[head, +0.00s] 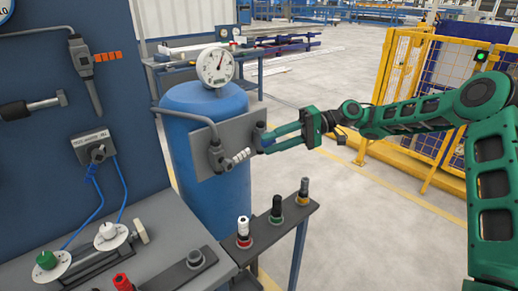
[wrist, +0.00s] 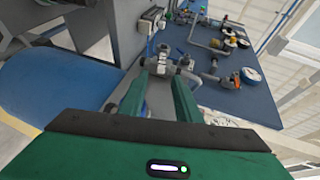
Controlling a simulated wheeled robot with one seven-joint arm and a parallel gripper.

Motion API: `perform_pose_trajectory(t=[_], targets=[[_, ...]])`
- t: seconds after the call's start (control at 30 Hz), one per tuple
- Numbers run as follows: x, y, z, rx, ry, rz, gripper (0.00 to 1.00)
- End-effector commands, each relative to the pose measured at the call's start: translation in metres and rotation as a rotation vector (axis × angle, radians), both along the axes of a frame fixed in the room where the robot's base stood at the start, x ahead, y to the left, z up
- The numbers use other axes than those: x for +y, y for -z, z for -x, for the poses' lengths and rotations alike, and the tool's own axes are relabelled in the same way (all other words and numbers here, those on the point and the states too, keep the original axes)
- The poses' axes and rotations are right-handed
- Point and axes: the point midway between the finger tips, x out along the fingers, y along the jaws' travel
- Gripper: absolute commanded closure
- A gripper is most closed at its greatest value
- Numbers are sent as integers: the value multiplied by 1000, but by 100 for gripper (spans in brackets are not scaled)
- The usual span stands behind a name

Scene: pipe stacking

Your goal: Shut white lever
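A short white ribbed lever (head: 240,156) sticks out from the grey pipe valve (head: 217,155) on the grey plate (head: 205,166) in front of the blue tank. My green gripper (head: 265,140) reaches in from the right in the head view, with its fingertips at the plate's right end, just right of the lever. Its two fingers are apart. In the wrist view, the fingers (wrist: 160,82) point at grey pipe fittings (wrist: 168,64), with a gap between them. I cannot tell whether they touch anything. The lever is not clearly made out in the wrist view.
The blue tank (head: 192,106) carries a round gauge (head: 215,66). A blue panel (head: 115,50) with fittings and a grey bench (head: 160,232) with dials stand left. A narrow shelf (head: 270,238) with several knobs is below my gripper. A yellow fence (head: 402,75) stands behind my arm.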

Motion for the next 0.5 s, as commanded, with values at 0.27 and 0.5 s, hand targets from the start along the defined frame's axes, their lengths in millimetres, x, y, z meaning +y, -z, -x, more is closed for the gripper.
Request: perform_pose_trajectory(t=[0.27,0.5], targets=[[-19,-4,-9,1,1,0,70],[-19,-4,-8,1,1,0,70]])
